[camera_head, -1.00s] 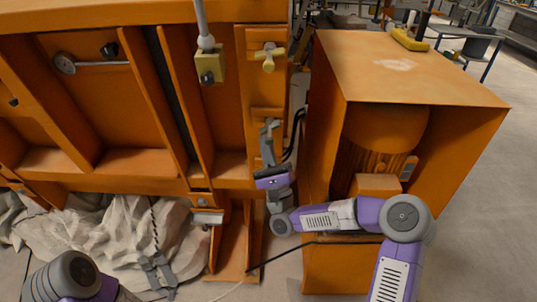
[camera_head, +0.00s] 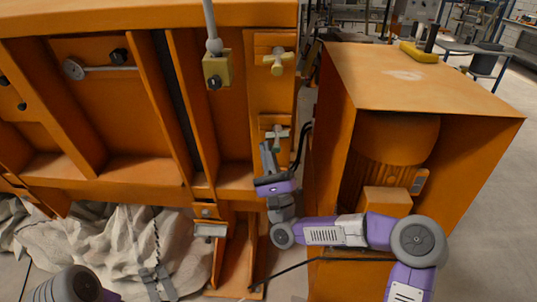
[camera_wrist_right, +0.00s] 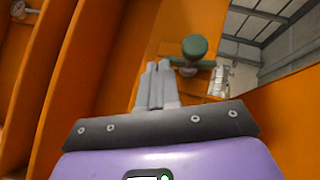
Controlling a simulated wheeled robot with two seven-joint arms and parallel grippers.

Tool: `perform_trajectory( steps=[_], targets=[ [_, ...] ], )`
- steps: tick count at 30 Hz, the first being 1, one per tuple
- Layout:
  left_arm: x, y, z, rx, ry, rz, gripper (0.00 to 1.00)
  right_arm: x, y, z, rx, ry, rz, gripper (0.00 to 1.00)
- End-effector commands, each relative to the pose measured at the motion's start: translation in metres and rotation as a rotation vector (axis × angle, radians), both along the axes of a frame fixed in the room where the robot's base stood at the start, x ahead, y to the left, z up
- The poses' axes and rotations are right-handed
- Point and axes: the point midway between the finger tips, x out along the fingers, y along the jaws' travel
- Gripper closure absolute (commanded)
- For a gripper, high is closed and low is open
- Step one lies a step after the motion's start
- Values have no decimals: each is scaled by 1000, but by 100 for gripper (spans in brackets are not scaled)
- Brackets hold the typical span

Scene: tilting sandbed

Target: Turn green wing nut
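The green wing nut (camera_head: 277,133) sits on the orange frame's right-hand post, below a yellow wing nut.
The yellow wing nut (camera_head: 278,61) and a yellow block on a rod (camera_head: 216,70) are above. An orange motor housing (camera_head: 425,80) stands close on the right. A black cable (camera_head: 303,145) runs beside the post. Crumpled pale fabric (camera_head: 110,245) lies lower left.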

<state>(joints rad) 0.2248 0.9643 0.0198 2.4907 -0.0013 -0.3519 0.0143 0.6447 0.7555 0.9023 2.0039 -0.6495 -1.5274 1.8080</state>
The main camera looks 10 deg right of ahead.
Motion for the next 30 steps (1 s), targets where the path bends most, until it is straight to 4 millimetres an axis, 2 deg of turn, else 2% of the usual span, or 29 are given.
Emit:
perform_trajectory(
  steps=[11,16,26,30],
  targets=[
    [0,0,0,0,0,0,100,0,1,1,-1,-1,1,100],
    [0,0,-6,0,0,0,100,0,1,-5,-1,-1,2,100],
    [0,0,-47,0,0,0,100,5,0,-44,0,-1,13,100],
    [0,0,-38,0,0,0,100,-13,3,-67,2,6,16,100]
  ],
)
